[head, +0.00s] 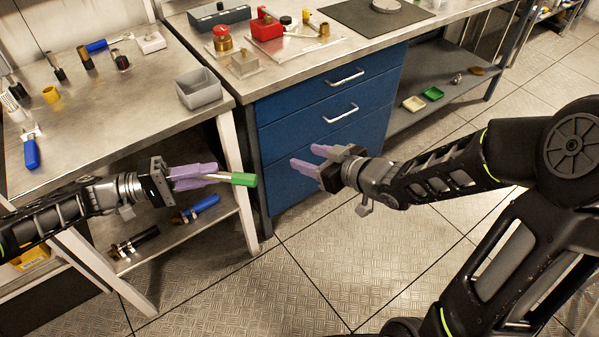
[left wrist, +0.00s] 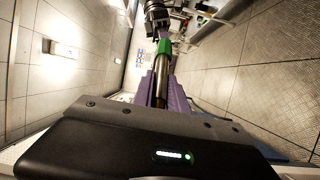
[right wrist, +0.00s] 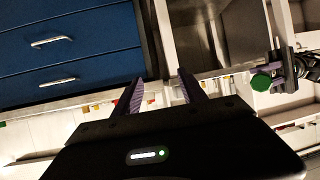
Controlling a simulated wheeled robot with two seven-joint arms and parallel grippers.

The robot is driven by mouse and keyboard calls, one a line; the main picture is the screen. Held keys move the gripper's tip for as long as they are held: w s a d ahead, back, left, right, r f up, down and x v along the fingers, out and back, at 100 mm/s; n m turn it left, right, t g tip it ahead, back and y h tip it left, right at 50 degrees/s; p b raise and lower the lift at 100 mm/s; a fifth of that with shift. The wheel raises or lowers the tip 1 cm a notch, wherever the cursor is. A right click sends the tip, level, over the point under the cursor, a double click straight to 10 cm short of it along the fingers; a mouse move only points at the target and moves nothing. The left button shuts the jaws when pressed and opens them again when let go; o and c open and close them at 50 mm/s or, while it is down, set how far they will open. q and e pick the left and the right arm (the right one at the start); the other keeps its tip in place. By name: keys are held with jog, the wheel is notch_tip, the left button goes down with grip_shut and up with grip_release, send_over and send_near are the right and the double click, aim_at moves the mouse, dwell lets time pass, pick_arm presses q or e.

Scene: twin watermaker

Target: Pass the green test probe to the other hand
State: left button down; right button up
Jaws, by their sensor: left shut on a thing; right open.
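The green test probe has a green handle (head: 244,179) and a thin metal shaft. My left gripper (head: 213,175) is shut on its shaft, and the green end points right, toward my right gripper. The probe also shows in the left wrist view (left wrist: 164,47), its shaft between the purple fingers. My right gripper (head: 307,158) is open and empty, to the right of the green end and apart from it. In the right wrist view the green end (right wrist: 262,82) shows at the right, outside the open fingers (right wrist: 160,88).
A workbench (head: 120,124) stands at the left with a grey bin (head: 199,92) near its corner. A blue drawer cabinet (head: 330,105) stands behind my right gripper. A blue-handled tool (head: 198,208) lies on the lower shelf. The floor in front is clear.

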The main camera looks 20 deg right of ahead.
notch_tip(320, 180, up, 8)
jog(key=s+n+y, duration=0.2)
jog(key=n+y, duration=0.1)
jog(key=n, duration=0.1)
jog(key=n+g+y, duration=0.3)
jog(key=n+g, duration=0.1)
jog(key=n, duration=0.1)
send_near(249, 178)
jog(key=d, duration=0.1)
jog(key=shift+s+r, duration=0.2)
jog(key=shift+r, duration=0.1)
jog(key=x, duration=1.2)
jog(key=shift+s, duration=0.1)
